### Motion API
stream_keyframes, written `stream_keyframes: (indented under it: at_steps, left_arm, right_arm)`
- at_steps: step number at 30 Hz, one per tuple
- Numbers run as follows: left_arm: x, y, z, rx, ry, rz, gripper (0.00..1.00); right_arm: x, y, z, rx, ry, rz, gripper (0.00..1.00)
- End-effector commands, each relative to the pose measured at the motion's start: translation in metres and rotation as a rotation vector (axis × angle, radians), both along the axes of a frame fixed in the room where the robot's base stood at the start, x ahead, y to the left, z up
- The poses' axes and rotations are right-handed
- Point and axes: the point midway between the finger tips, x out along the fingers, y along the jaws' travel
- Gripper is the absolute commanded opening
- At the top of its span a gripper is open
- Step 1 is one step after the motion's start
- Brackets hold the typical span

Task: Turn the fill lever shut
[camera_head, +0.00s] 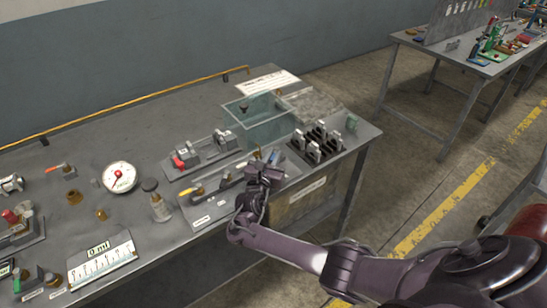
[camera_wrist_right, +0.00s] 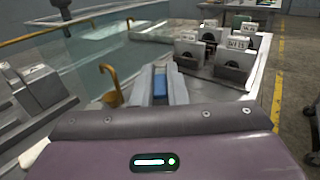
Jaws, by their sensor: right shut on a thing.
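My right gripper (camera_head: 266,170) reaches down over the front right of the workbench. In the right wrist view its two grey fingers (camera_wrist_right: 160,92) are shut on a narrow blue handle (camera_wrist_right: 160,84). The blue handle also shows just beyond the gripper in the head view (camera_head: 275,156). Its base is mostly hidden by the gripper. A yellow-handled lever (camera_head: 192,190) lies on the same plate, left of my gripper. Which handle is labelled as the fill lever is too small to read. My left gripper is not in view.
A clear glass tank (camera_head: 257,132) stands just behind the gripper. A dark rack (camera_head: 300,153) with several labelled pieces is to the right. A red-handled fixture (camera_head: 181,163), a round gauge (camera_head: 120,177) and a small bottle (camera_head: 158,208) stand to the left. A brass hook (camera_wrist_right: 110,85) is close by.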

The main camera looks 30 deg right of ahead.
Motion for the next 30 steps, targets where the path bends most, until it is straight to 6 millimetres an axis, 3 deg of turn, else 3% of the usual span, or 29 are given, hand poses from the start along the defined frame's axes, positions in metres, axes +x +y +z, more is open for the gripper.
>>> stream_keyframes:
  at_steps: [8, 9, 13, 23, 30]
  left_arm:
    - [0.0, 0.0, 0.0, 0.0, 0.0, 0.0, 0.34]
    - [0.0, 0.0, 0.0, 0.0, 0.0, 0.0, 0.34]
    - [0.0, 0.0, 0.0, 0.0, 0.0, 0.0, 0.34]
    - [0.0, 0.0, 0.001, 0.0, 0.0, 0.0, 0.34]
    - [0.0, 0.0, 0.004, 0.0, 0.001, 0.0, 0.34]
  right_arm:
    - [0.0, 0.0, 0.0, 0.0, -0.001, 0.001, 0.0]
    - [0.0, 0.0, 0.0, 0.0, -0.001, 0.001, 0.17]
    - [0.0, 0.0, 0.0, 0.0, -0.001, 0.001, 0.34]
    - [-0.002, 0.003, 0.0, 0.001, -0.001, 0.002, 0.34]
    - [-0.026, 0.031, -0.001, 0.003, 0.0, 0.005, 0.34]
